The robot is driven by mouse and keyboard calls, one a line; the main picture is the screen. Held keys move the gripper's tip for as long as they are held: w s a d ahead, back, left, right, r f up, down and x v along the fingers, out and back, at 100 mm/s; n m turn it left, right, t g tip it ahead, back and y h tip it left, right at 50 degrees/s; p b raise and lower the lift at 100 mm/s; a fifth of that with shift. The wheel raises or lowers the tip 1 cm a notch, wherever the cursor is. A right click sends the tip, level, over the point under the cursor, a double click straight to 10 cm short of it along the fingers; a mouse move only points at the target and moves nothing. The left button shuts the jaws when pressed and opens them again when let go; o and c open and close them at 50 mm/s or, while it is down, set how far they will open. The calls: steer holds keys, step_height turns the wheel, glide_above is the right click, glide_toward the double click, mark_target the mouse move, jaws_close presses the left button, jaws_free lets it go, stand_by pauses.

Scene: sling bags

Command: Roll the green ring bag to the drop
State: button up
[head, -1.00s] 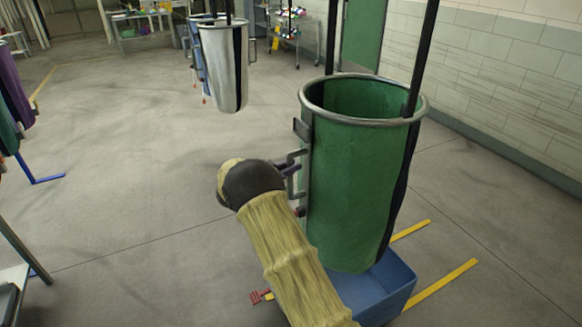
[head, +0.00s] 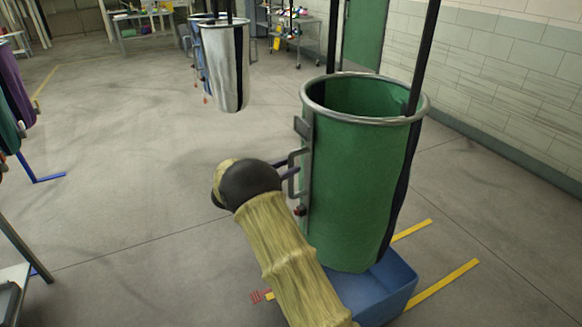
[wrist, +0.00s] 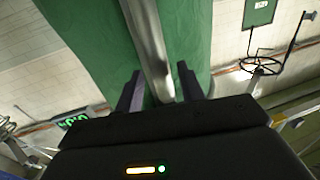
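The green ring bag (head: 352,190) hangs upright from dark straps at the right of the head view, with a grey metal ring around its open top. A grey bar handle (head: 292,175) is on its left side. My gripper (head: 288,168) is at this handle. In the wrist view my gripper (wrist: 160,88) has its two dark fingers on either side of the metal bar (wrist: 150,45), apart, with narrow green gaps between them and the bar. The green bag (wrist: 95,40) fills the area behind. The drop cannot be made out for certain.
Purple and teal bags (head: 12,85) hang at the left edge. A block wall (head: 510,90) runs along the right. The middle floor is open.

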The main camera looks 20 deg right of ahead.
steer(key=b+v, duration=0.2)
steer(key=v, duration=1.3)
steer(key=shift+a+b, duration=0.3)
steer(key=shift+a, duration=0.05)
steer(key=shift+f, duration=0.1)
steer(key=w+d+r+n+t+y+p, duration=0.35)
steer(key=r+n+t+y, duration=0.4)
steer(key=y, duration=0.35)
steer(key=s+d+f+n+g+y, duration=0.2)
steer(key=s+g, duration=0.2)
steer(key=s, duration=0.7)
steer(key=s+d+f+n+g+y+p, duration=0.1)
steer(key=s+d+f+n+g, duration=0.1)
steer(key=s, duration=0.9)
steer(key=s+d+f+n+g+y+p, duration=0.1)
steer(key=s+f+g, duration=0.3)
steer(key=s, duration=0.7)
steer(key=shift+s+d+n+g+y, duration=0.15)
steer(key=shift+d+n+g+y, duration=0.45)
steer(key=shift+g+y, duration=0.25)
